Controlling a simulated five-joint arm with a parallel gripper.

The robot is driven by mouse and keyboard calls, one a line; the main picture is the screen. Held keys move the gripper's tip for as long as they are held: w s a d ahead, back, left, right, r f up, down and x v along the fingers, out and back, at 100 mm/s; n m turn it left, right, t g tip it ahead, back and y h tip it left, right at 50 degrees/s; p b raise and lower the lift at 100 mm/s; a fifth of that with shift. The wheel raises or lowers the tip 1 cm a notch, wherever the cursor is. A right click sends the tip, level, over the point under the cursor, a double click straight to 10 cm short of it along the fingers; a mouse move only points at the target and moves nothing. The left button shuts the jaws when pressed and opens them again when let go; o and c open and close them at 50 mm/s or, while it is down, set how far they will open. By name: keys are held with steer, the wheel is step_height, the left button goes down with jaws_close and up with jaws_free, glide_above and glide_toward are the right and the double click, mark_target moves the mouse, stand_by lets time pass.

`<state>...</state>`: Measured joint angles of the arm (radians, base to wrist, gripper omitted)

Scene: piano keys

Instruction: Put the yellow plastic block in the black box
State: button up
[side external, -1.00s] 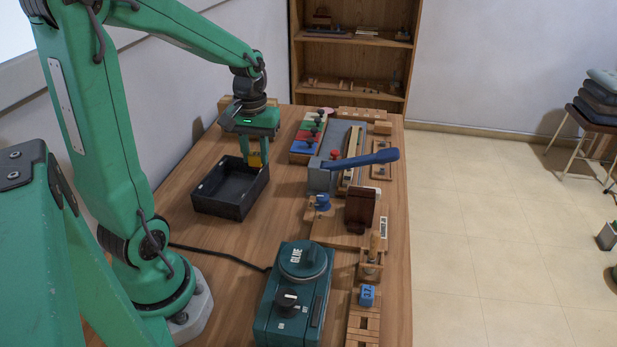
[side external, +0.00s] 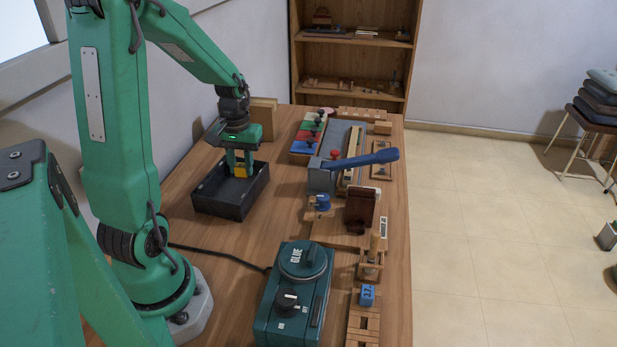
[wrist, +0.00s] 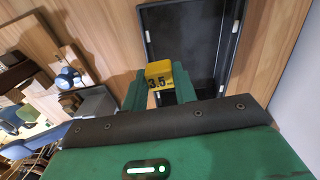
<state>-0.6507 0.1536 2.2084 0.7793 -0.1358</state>
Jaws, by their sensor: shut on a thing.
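The yellow plastic block (side external: 240,171) is held between the green fingers of my gripper (side external: 238,164). In the wrist view the block (wrist: 159,74) shows a dark "3.5" marking, and my gripper (wrist: 160,88) is shut on it. The black box (side external: 226,207) is an open tray on the table, left of centre. In the side view the block appears over the box's far part. In the wrist view the box (wrist: 190,50) lies beyond and beneath the block. The exact height of the block above the box floor cannot be told.
A grey device with a blue lever (side external: 362,160) stands right of the box. Coloured blocks with black knobs (side external: 308,137) are behind it. A teal glue machine (side external: 293,295) stands at the front, with a black cable on the table. The box's inside looks empty.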

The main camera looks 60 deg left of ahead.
steer(key=a+f, duration=0.1)
steer(key=s+a+f, duration=0.1)
steer(key=a, duration=0.1)
steer(key=a+f, duration=0.1)
steer(key=a, duration=0.1)
steer(key=shift+s+a+f, duration=0.1)
steer(key=shift+s, duration=0.05)
steer(key=shift+f, duration=0.1)
steer(key=shift+f, duration=1.9)
steer(key=shift+f, duration=0.2)
steer(key=o, duration=0.9)
steer(key=shift+o, duration=0.2)
steer(key=shift+r, duration=0.15)
step_height(320, 180, up, 12)
steer(key=shift+r, duration=0.1)
